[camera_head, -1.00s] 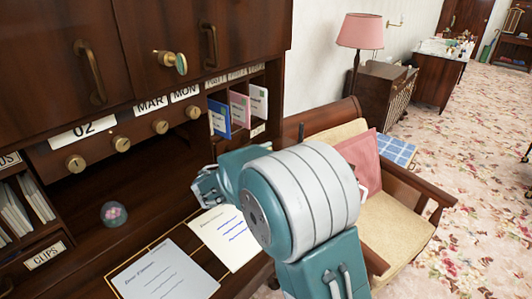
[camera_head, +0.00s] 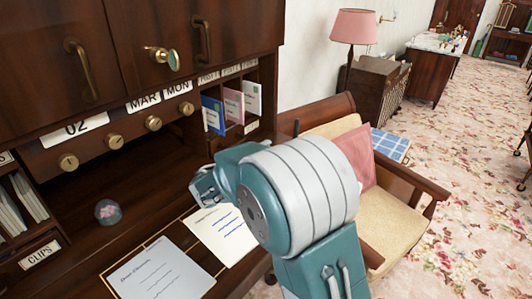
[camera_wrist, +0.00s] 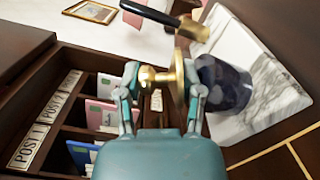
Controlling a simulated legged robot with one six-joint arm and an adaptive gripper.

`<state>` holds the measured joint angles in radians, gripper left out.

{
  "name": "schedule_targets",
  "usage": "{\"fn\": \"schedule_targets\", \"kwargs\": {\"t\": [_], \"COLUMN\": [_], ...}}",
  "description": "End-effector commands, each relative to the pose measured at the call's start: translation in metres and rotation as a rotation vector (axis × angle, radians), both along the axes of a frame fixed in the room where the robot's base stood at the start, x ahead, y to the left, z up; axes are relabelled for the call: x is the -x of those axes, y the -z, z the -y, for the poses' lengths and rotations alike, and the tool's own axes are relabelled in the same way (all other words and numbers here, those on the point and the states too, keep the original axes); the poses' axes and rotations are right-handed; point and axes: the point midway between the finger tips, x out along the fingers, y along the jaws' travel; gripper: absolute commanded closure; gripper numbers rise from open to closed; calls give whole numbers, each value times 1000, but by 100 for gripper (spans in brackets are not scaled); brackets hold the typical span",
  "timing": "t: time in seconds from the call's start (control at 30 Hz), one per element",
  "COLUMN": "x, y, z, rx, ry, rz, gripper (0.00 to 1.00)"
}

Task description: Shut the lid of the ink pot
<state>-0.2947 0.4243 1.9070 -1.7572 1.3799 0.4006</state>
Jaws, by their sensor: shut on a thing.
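The ink pot (camera_wrist: 222,84) is dark blue glass and sits at the right of my gripper in the wrist view, on a white marbled base (camera_wrist: 262,75). Its brass lid (camera_wrist: 179,84) stands open, tipped up on edge beside the pot, with its knob pointing left. My gripper (camera_wrist: 162,82) is shut on the lid, with its fingers around the knob and disc. In the head view my gripper (camera_head: 205,189) shows only in part, at the desk's right side; my arm hides the ink pot there.
A black and brass pen (camera_wrist: 150,12) stands close above the lid. Letter slots with envelopes (camera_wrist: 100,115) lie left of my gripper. Papers (camera_head: 160,272) and a glass paperweight (camera_head: 108,211) rest on the desk. A cushioned armchair (camera_head: 400,220) stands to the right.

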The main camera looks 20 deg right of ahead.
Motion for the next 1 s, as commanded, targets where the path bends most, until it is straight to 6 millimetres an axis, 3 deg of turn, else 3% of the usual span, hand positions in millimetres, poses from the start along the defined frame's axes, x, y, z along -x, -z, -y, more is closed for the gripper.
{"fn": "schedule_targets", "kwargs": {"t": [0.07,0.1,0.17,0.57,1.0], "x": [0,0,0,-1,-12], "y": [1,1,2,3,-4], "z": [0,0,0,-1,-8], "rx": [-2,-2,-2,22,230], "ry": [-1,-1,-1,0,0], "rz": [0,0,-1,-47,-374], "gripper": [99,47,26,26,26]}}
